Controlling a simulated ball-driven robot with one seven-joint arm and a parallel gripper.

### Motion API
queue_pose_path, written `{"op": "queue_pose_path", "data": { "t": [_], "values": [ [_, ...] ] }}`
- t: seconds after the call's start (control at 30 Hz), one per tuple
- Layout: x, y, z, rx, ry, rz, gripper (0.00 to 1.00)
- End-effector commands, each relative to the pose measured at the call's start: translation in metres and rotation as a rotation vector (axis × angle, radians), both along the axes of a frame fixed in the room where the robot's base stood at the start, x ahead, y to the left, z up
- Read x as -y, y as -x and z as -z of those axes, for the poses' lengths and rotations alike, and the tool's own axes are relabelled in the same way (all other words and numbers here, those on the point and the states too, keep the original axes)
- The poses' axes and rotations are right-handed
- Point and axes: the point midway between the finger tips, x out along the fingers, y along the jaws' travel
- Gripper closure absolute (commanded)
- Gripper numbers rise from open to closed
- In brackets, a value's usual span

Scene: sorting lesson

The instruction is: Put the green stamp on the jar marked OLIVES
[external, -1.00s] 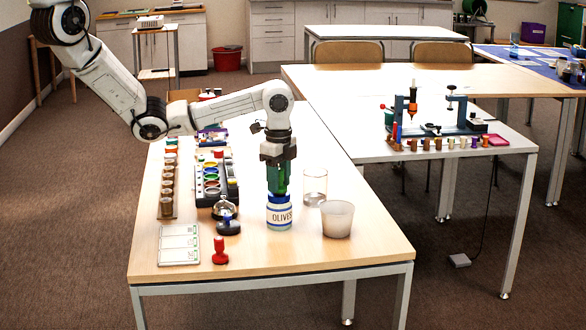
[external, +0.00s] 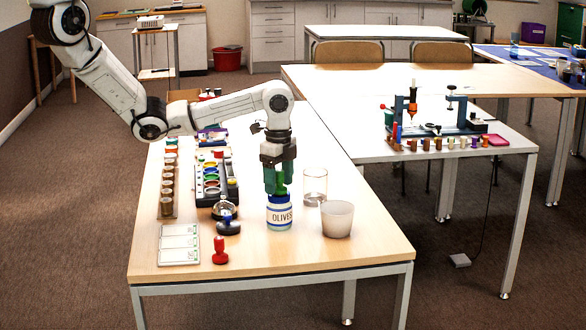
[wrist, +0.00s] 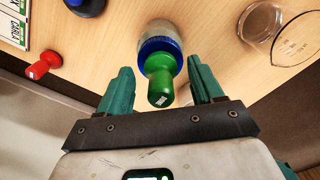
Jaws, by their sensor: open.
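The jar marked OLIVES (external: 279,216) stands upright on the near part of the table, with a white body and a blue lid. The green stamp (wrist: 159,77) stands on the jar's blue lid (wrist: 158,44) in the wrist view, its handle towards my gripper. In the external view the stamp (external: 281,180) is partly hidden by the fingers. My gripper (external: 277,190) is open right above the jar, its teal fingers on either side of the stamp. Gaps show on both sides of the handle in the wrist view.
A glass beaker (external: 315,187) and a frosted cup (external: 337,220) stand close right of the jar. The near right table corner is clear.

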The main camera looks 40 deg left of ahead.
Motion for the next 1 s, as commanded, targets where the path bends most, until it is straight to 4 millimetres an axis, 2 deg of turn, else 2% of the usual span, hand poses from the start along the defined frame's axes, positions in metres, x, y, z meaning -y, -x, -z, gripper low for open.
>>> {"op": "queue_pose_path", "data": {
  "t": [0.17, 0.37, 0.43, 0.53, 0.8, 1.0],
  "values": [
    [0.001, -0.001, -0.025, 0.004, 0.002, 0.001, 0.34],
    [0.001, -0.001, -0.068, 0.005, 0.002, 0.002, 0.34],
    [0.0, -0.002, -0.087, 0.006, 0.0, 0.002, 0.34],
    [-0.001, -0.002, -0.103, 0.005, -0.001, 0.0, 0.34],
    [0.0, 0.0, -0.119, 0.001, 0.0, 0.0, 0.34],
    [0.003, 0.007, -0.113, -0.007, 0.033, -0.031, 0.34]
  ]
}}
